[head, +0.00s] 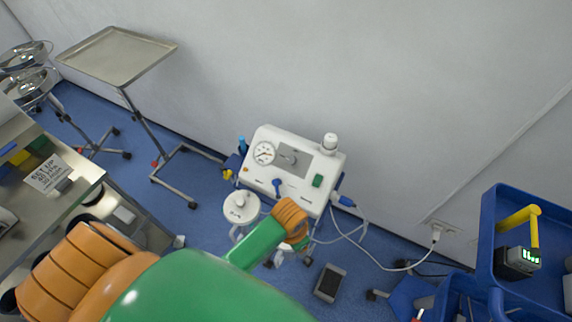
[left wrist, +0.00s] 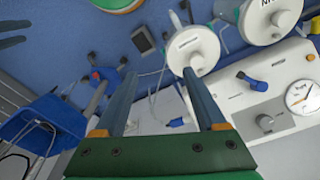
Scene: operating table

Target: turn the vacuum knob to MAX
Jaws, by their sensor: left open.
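A white suction unit (head: 333,168) stands by the wall. Its sloped top carries a round gauge (head: 263,153), a grey knob (head: 290,159) on a grey panel, a blue lever-like control (head: 277,184) and a green switch (head: 318,181). Which control is the vacuum knob I cannot read. In the left wrist view the grey knob (left wrist: 265,122), blue control (left wrist: 253,82) and gauge (left wrist: 300,95) are at the right. My left gripper (left wrist: 163,95) is open and empty, apart from these controls; in the head view my wrist hides its fingers. My right gripper is not in view.
White-lidded canisters (left wrist: 193,50) sit by the unit's front, close to my left fingers. A foot pedal (head: 330,283) lies on the floor. A blue cart (head: 488,240) stands right, a tray stand (head: 118,55) left.

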